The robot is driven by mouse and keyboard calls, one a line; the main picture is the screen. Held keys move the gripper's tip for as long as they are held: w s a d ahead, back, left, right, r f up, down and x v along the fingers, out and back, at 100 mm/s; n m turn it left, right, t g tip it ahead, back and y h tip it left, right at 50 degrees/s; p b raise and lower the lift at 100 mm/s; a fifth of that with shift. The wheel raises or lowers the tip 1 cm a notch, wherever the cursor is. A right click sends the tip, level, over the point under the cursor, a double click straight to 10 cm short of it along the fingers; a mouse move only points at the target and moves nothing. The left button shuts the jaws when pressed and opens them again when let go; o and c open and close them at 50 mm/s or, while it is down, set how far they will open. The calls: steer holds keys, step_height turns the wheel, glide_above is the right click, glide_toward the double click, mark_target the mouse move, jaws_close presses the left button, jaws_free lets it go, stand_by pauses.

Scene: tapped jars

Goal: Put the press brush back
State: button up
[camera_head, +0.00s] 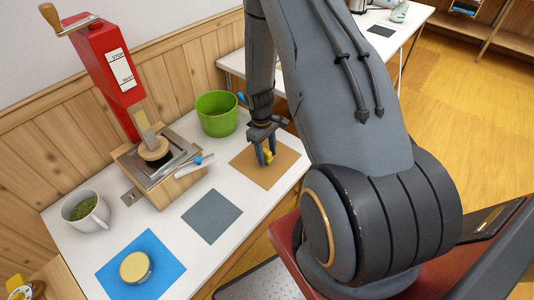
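My gripper (267,151) points down over the brown mat (281,170) at the right of the white table. A small yellow thing (268,156) shows at its fingertips, partly hidden by the fingers. I cannot tell whether it is the press brush, or whether the fingers are closed on it. The red press (104,65) with a wooden crank stands at the back left, its wooden plunger (154,149) over a metal tray on a wooden block. A white piece with a blue knob (197,161) sticks out at the tray's right side.
A green pot (217,114) stands behind, left of my gripper. A white mug (86,212) with green contents is at the left. A round tin (135,267) sits on a blue mat (165,265). The grey mat (212,216) is bare. My arm hides part of the right side.

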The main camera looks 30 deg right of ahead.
step_height(320, 180, up, 12)
steer(key=w+b, duration=0.1)
steer(key=s+a+r+m+t, duration=0.1)
steer(key=s+a+r+m, duration=0.3)
steer(key=s+a+r, duration=1.1)
step_height(320, 180, up, 2)
steer(key=shift+s+r+t, duration=0.1)
steer(key=shift+s+t, duration=0.3)
steer(key=shift+s, duration=0.05)
